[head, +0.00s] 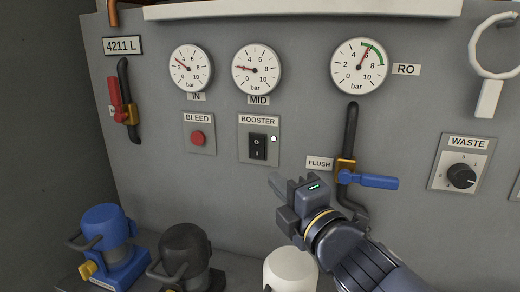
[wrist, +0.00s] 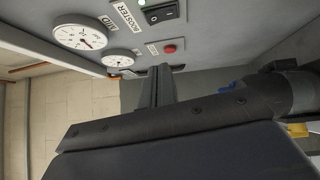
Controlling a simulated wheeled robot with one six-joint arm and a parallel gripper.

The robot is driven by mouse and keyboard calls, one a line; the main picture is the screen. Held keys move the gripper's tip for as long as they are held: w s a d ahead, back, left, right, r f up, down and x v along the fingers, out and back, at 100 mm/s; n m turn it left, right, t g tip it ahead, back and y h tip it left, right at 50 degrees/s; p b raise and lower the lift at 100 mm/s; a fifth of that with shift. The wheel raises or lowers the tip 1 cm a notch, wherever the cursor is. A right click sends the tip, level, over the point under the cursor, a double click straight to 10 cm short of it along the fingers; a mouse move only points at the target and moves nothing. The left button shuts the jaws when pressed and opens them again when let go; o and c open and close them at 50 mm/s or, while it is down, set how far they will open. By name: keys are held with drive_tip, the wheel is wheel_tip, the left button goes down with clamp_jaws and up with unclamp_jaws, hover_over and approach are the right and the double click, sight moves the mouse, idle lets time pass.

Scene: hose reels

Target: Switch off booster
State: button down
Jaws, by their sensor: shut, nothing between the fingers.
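The booster switch (head: 258,147) is a black rocker marked O and I on a grey plate labelled BOOSTER. A small lamp (head: 274,139) beside it glows pale green. My gripper (head: 277,183) is shut and empty. Its tip is below and slightly right of the booster plate in the head view, apart from the switch. In the wrist view, the shut fingers (wrist: 158,88) point up toward the panel.
The red BLEED button (head: 197,138) is left of the booster plate. The blue-handled FLUSH valve (head: 368,181) is close on the right of my gripper. Gauges hang above. A blue pump (head: 104,226), a dark pump (head: 186,247) and a white canister (head: 290,269) stand below.

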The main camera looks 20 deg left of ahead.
approach(252, 142)
drive_tip(key=s+a, duration=0.1)
drive_tip(key=a, duration=0.3)
drive_tip(key=shift+w+a+r+p, duration=0.15)
drive_tip(key=shift+w+p, duration=0.1)
drive_tip(key=shift+w, duration=0.5)
drive_tip(key=shift+w+a+r+p, duration=0.15)
drive_tip(key=shift+w+p, duration=0.15)
drive_tip(key=shift+w, duration=0.45)
drive_tip(key=shift+w+a+f+p, duration=0.15)
drive_tip(key=shift+w+p, duration=0.1)
drive_tip(key=shift+w, duration=0.5)
drive_tip(key=shift+r, duration=0.1)
drive_tip(key=shift+w+r, duration=0.2)
drive_tip(key=shift+w, duration=0.1)
drive_tip(key=shift+s+f, duration=0.1)
drive_tip(key=shift+s, duration=0.1)
